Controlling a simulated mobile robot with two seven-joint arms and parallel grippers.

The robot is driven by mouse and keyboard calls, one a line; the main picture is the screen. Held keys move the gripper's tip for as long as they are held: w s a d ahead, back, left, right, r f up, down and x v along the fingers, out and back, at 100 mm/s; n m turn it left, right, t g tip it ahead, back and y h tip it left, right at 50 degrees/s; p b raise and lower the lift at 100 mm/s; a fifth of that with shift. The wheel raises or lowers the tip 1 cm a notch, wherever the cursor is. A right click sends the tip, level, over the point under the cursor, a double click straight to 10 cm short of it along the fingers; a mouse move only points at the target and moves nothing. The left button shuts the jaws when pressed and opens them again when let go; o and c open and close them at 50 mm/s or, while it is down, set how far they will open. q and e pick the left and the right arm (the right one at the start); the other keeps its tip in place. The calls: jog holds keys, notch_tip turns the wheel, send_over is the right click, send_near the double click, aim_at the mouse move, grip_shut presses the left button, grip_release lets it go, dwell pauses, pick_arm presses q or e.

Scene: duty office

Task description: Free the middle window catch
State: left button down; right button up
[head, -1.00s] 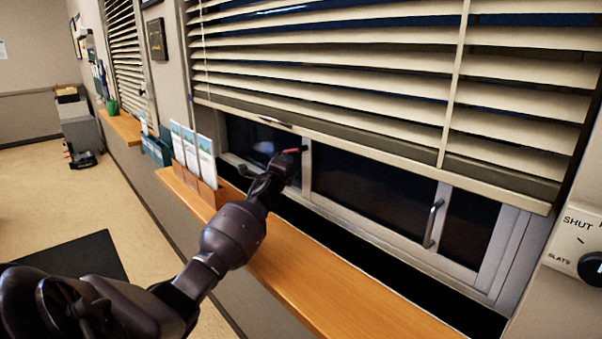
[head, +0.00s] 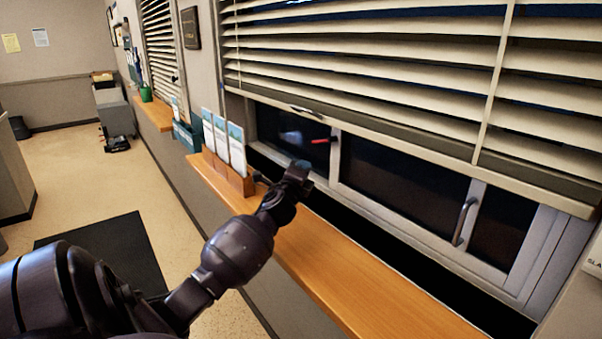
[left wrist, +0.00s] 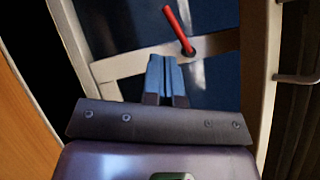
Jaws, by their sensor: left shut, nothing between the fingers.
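The window catch with a red lever (head: 321,140) sits on the upright frame bar between the left and middle panes, below the blind. Its lever points left from a dark pivot in the head view. It also shows in the left wrist view (left wrist: 177,28), standing beyond the fingertips. My left gripper (head: 302,168) is in front of the window, below and left of the catch, and apart from it. In the left wrist view its blue fingers (left wrist: 165,65) are together and empty. My right gripper is out of view.
A slatted blind (head: 380,85) hangs over the window's upper part. A grey pull handle (head: 463,222) is on the frame to the right. A leaflet holder (head: 228,172) stands on the wooden sill (head: 350,275); the sill right of it is clear.

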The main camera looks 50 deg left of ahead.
pick_arm(q)
jog(key=shift+v, duration=0.95)
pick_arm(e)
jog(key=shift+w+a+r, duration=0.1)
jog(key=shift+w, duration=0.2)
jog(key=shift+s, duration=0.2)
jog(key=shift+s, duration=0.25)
